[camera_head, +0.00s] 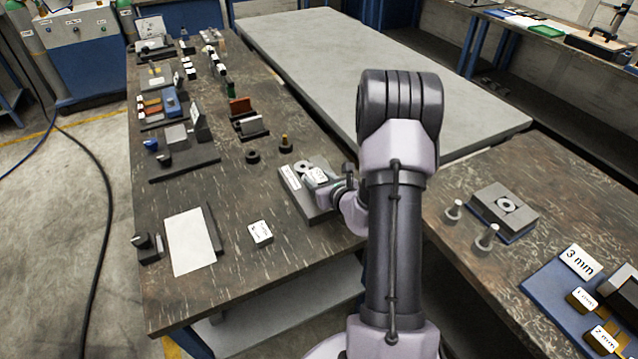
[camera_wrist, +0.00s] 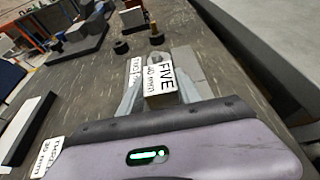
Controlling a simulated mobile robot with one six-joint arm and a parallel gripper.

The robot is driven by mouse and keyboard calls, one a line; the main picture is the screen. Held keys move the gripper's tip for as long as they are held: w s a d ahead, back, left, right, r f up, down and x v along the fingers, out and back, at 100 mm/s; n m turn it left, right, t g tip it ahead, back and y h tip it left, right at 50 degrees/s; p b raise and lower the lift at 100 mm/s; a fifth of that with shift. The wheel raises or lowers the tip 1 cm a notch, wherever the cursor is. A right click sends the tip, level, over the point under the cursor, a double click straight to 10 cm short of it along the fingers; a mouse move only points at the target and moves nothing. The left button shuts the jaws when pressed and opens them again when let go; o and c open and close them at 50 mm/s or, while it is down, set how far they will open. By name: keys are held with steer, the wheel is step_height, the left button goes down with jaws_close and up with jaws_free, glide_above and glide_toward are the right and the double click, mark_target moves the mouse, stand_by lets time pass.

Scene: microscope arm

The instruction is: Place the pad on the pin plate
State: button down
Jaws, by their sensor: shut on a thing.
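My gripper (camera_head: 333,190) is shut on a small grey block with a white label, which I take as the pad (camera_head: 317,175). In the wrist view the pad (camera_wrist: 160,80) reads "FIVE" and sits between the fingers of my gripper (camera_wrist: 160,98). Beneath or just behind it is a grey plate (camera_head: 318,211) with a white label strip and a round ring, likely the pin plate. This plate (camera_wrist: 187,62) also shows in the wrist view, partly hidden by the pad. I cannot tell whether the pad touches it.
A second labelled block (camera_head: 260,232) lies on the left bench near a white sheet (camera_head: 190,241). A black ring (camera_head: 252,156) and a brass pin (camera_head: 284,143) stand behind the plate. Another ringed plate (camera_head: 488,205) and two grey knobs (camera_head: 486,238) are on the right bench.

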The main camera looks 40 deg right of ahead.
steer(key=c, duration=0.8)
jaws_free()
steer(key=shift+r, duration=0.1)
